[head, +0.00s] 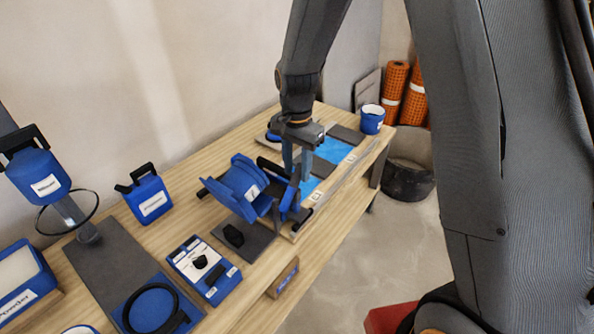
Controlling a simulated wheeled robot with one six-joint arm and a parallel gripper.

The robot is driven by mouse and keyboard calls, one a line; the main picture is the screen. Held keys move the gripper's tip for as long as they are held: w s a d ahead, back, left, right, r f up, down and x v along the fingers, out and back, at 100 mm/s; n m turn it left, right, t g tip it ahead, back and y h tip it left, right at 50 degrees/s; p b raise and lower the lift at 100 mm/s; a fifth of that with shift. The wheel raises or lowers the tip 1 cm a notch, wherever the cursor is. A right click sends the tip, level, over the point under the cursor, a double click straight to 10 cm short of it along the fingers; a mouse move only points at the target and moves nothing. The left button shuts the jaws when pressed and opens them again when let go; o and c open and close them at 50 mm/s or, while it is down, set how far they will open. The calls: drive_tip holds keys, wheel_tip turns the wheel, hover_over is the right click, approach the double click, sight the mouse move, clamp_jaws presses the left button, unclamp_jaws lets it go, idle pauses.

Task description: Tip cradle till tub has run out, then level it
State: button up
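The blue cradle (240,187) stands on a dark plate on the wooden bench, with a white label on its side. It looks tilted towards the right. I cannot clearly make out a separate tub inside it. My gripper (297,178) points down at the cradle's right side, beside an upright blue part there. Its two fingers show with a narrow gap, but their tips are close against the blue and dark parts, so I cannot tell whether they grip anything. A blue tub-like container (372,121) with a pale top stands at the bench's far right end.
Grey tiles and a bright blue strip (333,150) lie behind my gripper. A black bucket (407,178) is on the floor at right.

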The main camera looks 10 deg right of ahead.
drive_tip(key=shift+f, duration=1)
clamp_jaws()
